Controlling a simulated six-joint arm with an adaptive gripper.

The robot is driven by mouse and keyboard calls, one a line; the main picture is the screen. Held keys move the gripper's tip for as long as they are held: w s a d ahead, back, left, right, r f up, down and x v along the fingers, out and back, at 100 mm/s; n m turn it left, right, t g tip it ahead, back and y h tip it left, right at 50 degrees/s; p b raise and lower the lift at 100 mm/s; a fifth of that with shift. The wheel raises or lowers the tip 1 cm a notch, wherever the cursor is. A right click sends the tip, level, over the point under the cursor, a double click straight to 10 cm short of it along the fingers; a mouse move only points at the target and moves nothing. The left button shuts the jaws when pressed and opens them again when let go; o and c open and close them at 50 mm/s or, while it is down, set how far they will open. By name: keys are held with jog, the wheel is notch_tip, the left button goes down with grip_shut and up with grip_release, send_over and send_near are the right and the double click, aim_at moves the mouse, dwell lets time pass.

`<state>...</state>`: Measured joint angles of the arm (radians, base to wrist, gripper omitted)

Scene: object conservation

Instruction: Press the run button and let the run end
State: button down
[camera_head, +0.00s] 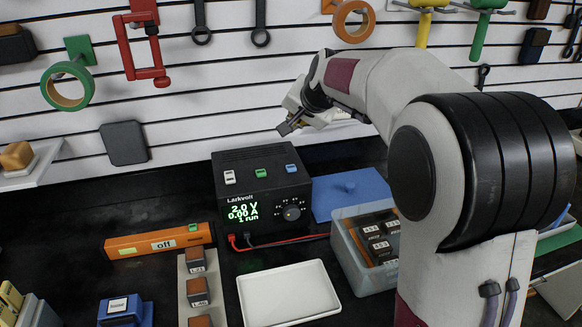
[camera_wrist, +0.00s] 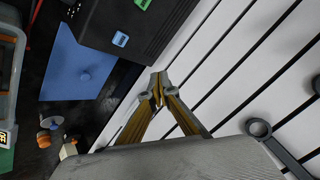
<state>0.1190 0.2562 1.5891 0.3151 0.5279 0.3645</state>
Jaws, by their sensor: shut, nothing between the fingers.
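A black Larkvolt power supply (camera_head: 262,190) stands on the dark bench, its green display (camera_head: 243,212) reading 2.0 V, 0.00 A and 1 run. On its top are a white switch (camera_head: 230,177), a green one (camera_head: 261,173) and a blue one (camera_head: 291,168); I cannot read which is the run button. The wrist view shows the blue switch (camera_wrist: 120,39) and part of the green one (camera_wrist: 143,4) at the top. My gripper (camera_head: 285,129) is shut and empty, above and behind the supply, apart from it. Its fingertips (camera_wrist: 157,90) show against the slatted wall.
An orange bar (camera_head: 135,246) labelled off lies left of the supply. A white tray (camera_head: 288,293) lies in front, and a clear bin (camera_head: 350,248) with dark blocks stands to its right. A blue mat (camera_head: 345,194) lies beside the supply. Tools hang on the slatted wall behind.

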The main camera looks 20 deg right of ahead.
aim_at(292, 168)
jog(key=shift+f, duration=0.15)
dwell(0.3)
jog(key=shift+f, duration=4.25)
jog(key=shift+f, duration=0.9)
jog(key=shift+r, duration=0.85)
jog(key=shift+r, duration=0.15)
jog(key=shift+r, duration=2.4)
